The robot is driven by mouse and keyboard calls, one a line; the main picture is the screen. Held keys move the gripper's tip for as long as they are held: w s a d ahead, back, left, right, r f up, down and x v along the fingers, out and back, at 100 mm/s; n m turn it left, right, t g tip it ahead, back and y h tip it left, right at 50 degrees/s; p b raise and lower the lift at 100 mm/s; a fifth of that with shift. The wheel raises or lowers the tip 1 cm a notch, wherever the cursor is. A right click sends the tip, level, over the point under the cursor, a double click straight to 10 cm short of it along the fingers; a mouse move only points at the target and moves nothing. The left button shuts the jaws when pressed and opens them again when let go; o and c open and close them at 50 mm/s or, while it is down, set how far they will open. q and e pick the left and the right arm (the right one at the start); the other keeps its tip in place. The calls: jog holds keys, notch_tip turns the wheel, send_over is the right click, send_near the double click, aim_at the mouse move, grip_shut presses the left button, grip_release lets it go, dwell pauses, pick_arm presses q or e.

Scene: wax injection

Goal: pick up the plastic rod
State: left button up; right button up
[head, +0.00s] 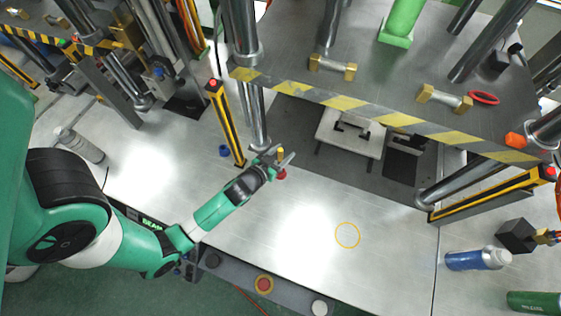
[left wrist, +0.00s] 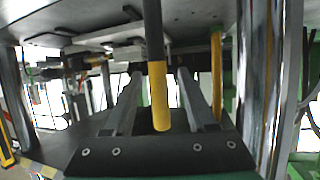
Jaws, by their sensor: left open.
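The plastic rod (head: 281,153) shows in the head view as a small yellow end at my left gripper, near the front of the press. In the left wrist view the rod (left wrist: 156,60) is a dark, upright bar with a yellow end, between the two finger lines. My left gripper (head: 279,159) is open, its fingers on either side of the rod with gaps visible in the left wrist view. A small red piece shows just below the gripper in the head view; I cannot tell if it belongs to the rod. My right gripper is not in view.
A yellow-black light guard (head: 226,122) and a steel column (head: 258,118) stand close left of the gripper. The striped press plate (head: 375,112) lies above right. The front metal table is mostly clear.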

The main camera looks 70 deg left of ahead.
pick_arm(q)
jog(key=shift+x, duration=0.85)
grip_shut()
jog(key=shift+r, duration=0.15)
